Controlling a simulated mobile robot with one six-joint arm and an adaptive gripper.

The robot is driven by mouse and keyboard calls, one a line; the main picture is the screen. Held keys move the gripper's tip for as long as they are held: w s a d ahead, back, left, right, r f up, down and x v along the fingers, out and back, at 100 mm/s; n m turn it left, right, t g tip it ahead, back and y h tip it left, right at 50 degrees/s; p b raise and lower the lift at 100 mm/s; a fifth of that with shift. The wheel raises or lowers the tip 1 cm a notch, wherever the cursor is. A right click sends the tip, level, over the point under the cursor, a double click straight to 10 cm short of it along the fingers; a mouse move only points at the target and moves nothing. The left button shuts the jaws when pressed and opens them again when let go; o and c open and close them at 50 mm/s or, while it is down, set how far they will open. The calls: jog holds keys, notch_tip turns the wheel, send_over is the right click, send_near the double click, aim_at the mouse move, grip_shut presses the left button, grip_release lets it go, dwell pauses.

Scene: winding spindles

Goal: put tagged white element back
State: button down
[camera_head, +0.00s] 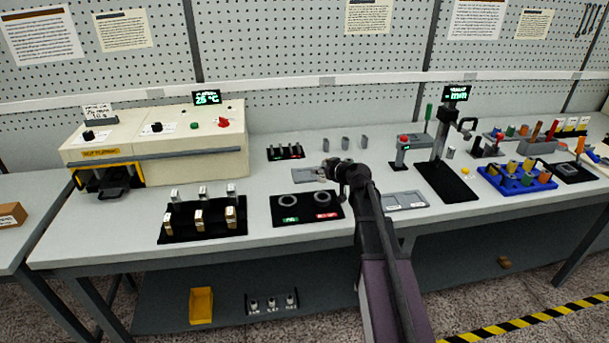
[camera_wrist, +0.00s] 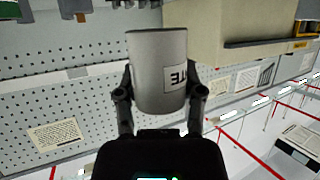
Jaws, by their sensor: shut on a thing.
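My gripper (camera_head: 343,169) is over the middle of the bench in the head view, near a flat grey plate (camera_head: 308,175). In the wrist view its two fingers are shut on the sides of a light grey cylinder (camera_wrist: 150,70). In the head view the held cylinder is too small and covered to make out clearly. A black board with two grey rings (camera_head: 289,201), with a green and a red label, lies just left of my arm.
A black rack with several upright pieces (camera_head: 200,235) stands front left, before a cream machine (camera_head: 160,140). Several small grey blocks (camera_head: 345,143) stand behind my gripper. A grey tray (camera_head: 404,201), a black gauge stand (camera_head: 447,185) and a blue rack (camera_head: 517,183) are right.

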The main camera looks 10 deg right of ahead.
jog(key=shift+d, duration=0.2)
jog(key=shift+w, duration=0.25)
jog(key=w+a+f+b, duration=0.1)
jog(key=w+a, duration=0.3)
jog(key=w, duration=0.9)
jog(key=shift+w+f, duration=0.2)
jog(key=shift+w, duration=0.05)
jog(key=shift+b+x, duration=0.6)
jog(key=shift+x, duration=0.25)
jog(key=shift+d+f+b, duration=0.1)
jog(key=shift+f+b, duration=1.35)
jog(key=shift+f, duration=0.05)
jog(key=shift+f+b, duration=0.6)
jog(key=shift+f, duration=0.05)
